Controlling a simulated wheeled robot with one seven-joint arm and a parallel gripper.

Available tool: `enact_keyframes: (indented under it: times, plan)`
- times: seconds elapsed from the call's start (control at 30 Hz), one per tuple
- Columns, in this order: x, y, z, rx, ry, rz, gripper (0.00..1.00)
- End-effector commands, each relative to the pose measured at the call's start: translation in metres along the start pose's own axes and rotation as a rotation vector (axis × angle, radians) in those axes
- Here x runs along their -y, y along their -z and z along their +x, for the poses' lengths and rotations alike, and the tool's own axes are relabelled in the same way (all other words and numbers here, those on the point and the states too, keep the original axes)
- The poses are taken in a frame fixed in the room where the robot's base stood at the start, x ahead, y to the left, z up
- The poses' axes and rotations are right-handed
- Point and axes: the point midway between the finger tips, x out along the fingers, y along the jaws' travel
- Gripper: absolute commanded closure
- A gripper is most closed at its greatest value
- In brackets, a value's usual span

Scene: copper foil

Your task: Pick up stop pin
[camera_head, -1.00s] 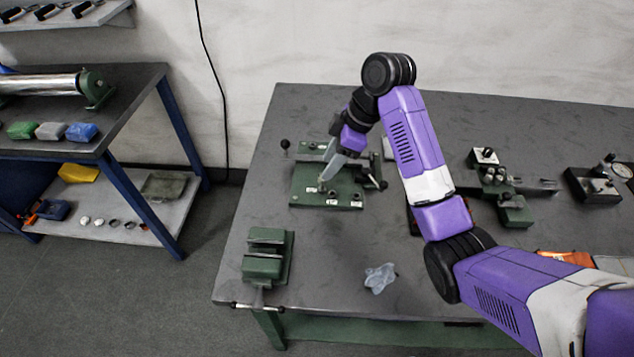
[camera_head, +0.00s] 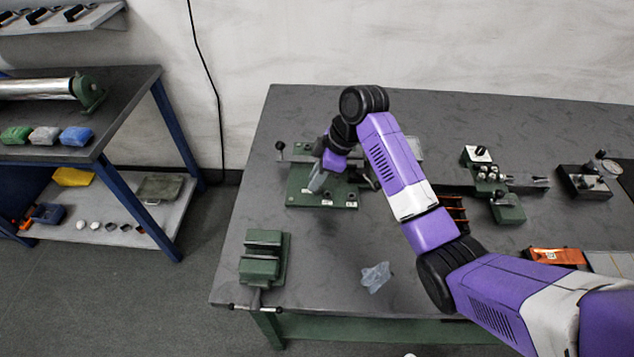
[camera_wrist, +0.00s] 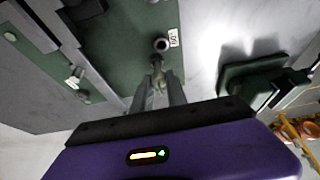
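My gripper (camera_head: 316,184) points down over the front part of a green fixture plate (camera_head: 296,198) on the bench. In the wrist view my two grey fingers (camera_wrist: 158,88) reach toward the plate (camera_wrist: 130,35). A small grey pin-like piece (camera_wrist: 157,66) shows at the fingertips, probably the stop pin. I cannot tell whether the fingers touch it or have closed on it. Just beyond it is a round, dark-centred seat or pin (camera_wrist: 161,45) with a white label (camera_wrist: 173,38) beside it. In the head view my gripper hides the pin.
A lever with a black knob (camera_head: 280,146) stands at the plate's left rear. A green vise (camera_head: 264,256) is at the bench's front left, with a crumpled bluish cloth (camera_head: 376,277) to its right. A green-based fixture (camera_head: 508,208) stands farther right. The bench between vise and plate is clear.

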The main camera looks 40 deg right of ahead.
Motion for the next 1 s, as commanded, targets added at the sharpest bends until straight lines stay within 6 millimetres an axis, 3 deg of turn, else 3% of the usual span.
enact_keyframes:
  times: [0.57, 0.77, 1.0]
  plan:
    - [-0.001, 0.003, -0.007, -0.001, -0.001, -0.001, 1.0]
    - [-0.002, 0.014, -0.033, -0.002, -0.006, -0.002, 1.0]
    - [-0.001, 0.035, -0.082, -0.002, -0.006, -0.004, 1.0]
